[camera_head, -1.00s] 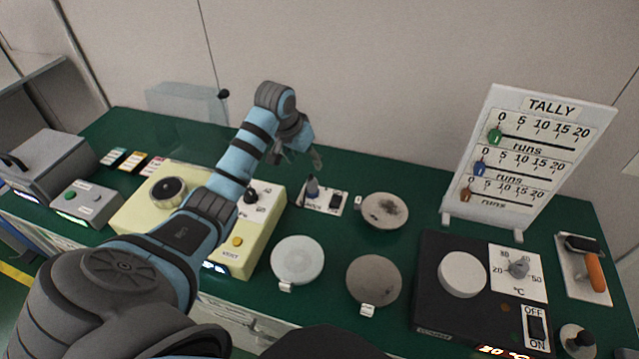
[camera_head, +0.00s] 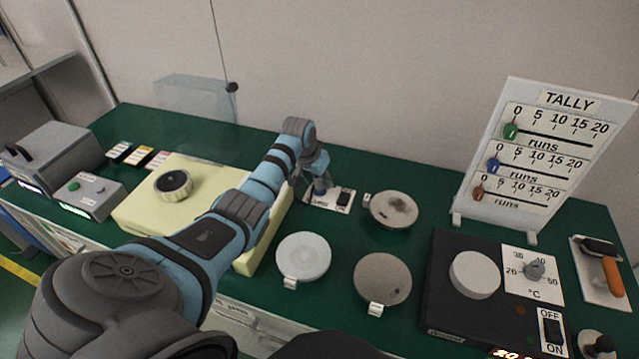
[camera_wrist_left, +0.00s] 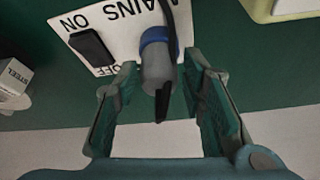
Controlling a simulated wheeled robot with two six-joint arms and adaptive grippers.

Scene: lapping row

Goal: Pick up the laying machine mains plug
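The mains plug (camera_wrist_left: 157,68) is a grey cylinder with a blue collar and a dark cable end. It sits at the white MAINS plate (camera_wrist_left: 118,22), which carries a black rocker switch (camera_wrist_left: 91,48). In the left wrist view my left gripper (camera_wrist_left: 162,92) is open, with one finger on each side of the plug and gaps visible. In the head view the plug (camera_head: 320,187) shows just below my left gripper (camera_head: 308,185), and the plate (camera_head: 330,200) is partly covered. My right gripper is in neither view.
A cream machine (camera_head: 150,208) with a dark knob stands left of the plate, partly behind my left arm. Round discs (camera_head: 394,209) lie to the right. A black hotplate unit (camera_head: 440,290) and a TALLY board (camera_head: 545,150) stand farther right. Green bench shows between them.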

